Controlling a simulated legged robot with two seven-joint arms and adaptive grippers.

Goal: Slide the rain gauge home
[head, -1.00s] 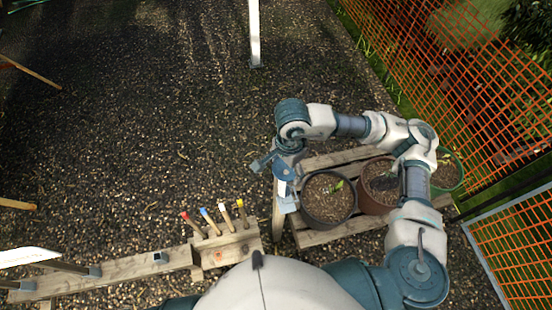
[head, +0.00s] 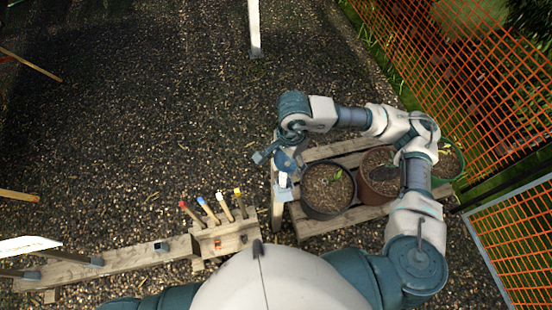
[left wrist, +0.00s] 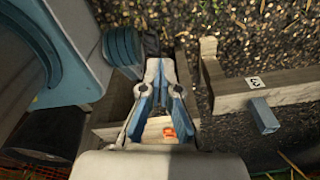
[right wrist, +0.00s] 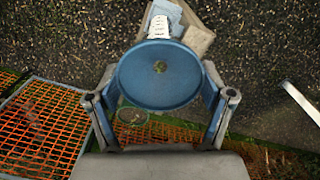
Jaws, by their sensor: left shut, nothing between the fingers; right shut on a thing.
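The rain gauge (right wrist: 158,75) shows in the right wrist view as a round blue funnel top, with a white marked scale beyond its rim. My right gripper (right wrist: 160,92) is shut on it, one finger on each side. In the head view my right gripper (head: 285,163) is above a wooden post (head: 277,208), with a pale blue-grey piece beside the post top. The post top also shows beyond the funnel in the right wrist view (right wrist: 198,40). The funnel hides the gauge's lower part; I cannot tell whether it touches the holder. My left gripper (left wrist: 158,70) is shut and empty.
Potted plants (head: 328,190) stand on a slatted wooden pallet (head: 318,226) right of the post. A wooden block (head: 225,238) holds several colour-tipped stakes, joined to a low rail (head: 130,262). Orange mesh fence (head: 470,70) bounds the right. Gravel in the middle is open.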

